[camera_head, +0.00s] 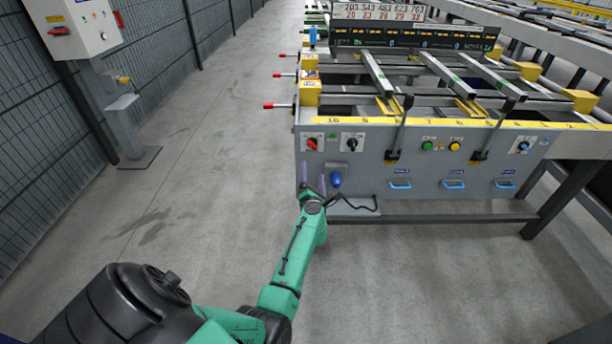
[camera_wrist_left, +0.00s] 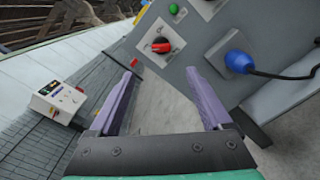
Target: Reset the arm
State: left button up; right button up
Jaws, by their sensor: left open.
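My left gripper (camera_head: 314,190) is at the end of the green arm, in front of the lower left corner of the grey control panel (camera_head: 362,170) of the runout table. Its purple fingers are apart and empty in the left wrist view (camera_wrist_left: 163,100). The red rotary switch (camera_head: 311,143) is above the gripper; it also shows in the left wrist view (camera_wrist_left: 161,46). The blue plug (camera_head: 336,179) is just right of the fingers and shows in the left wrist view (camera_wrist_left: 240,62). I cannot tell whether a finger touches the panel. My right gripper is not in view.
A black switch (camera_head: 352,143), green button (camera_head: 427,146) and yellow button (camera_head: 454,146) are on the panel. Red-tipped levers (camera_head: 270,105) stick out left of the table. A white control box (camera_head: 78,27) stands by the mesh fence (camera_head: 40,120). The floor (camera_head: 200,150) between is clear.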

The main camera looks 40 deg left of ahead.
pick_arm(q)
jog(key=s+d+f+m+g+h+p, duration=0.1)
jog(key=s+d+f+m+h+p, duration=0.2)
jog(key=s+d+f+m+h, duration=0.5)
jog(key=s+d+f+m+g+h+p, duration=0.1)
jog(key=s+d+f+m+g+p, duration=0.25)
jog(key=f+m, duration=0.9)
jog(key=s+f+m+g+p, duration=0.1)
jog(key=s+f+m+g, duration=0.2)
jog(key=s, duration=0.9)
jog(key=s+d+f+m+g+h+p, duration=0.1)
jog(key=s+f+m+g, duration=0.2)
jog(key=s+m, duration=0.5)
jog(key=s+f+m+g+p, duration=0.1)
jog(key=s+f+m+g, duration=0.2)
jog(key=s, duration=1.4)
notch_tip(320, 180, down, 3)
jog(key=m, duration=0.2)
jog(key=shift+d+r+m+h+p, duration=0.2)
jog(key=shift+m+h+p, duration=0.1)
jog(key=shift+m+h, duration=0.1)
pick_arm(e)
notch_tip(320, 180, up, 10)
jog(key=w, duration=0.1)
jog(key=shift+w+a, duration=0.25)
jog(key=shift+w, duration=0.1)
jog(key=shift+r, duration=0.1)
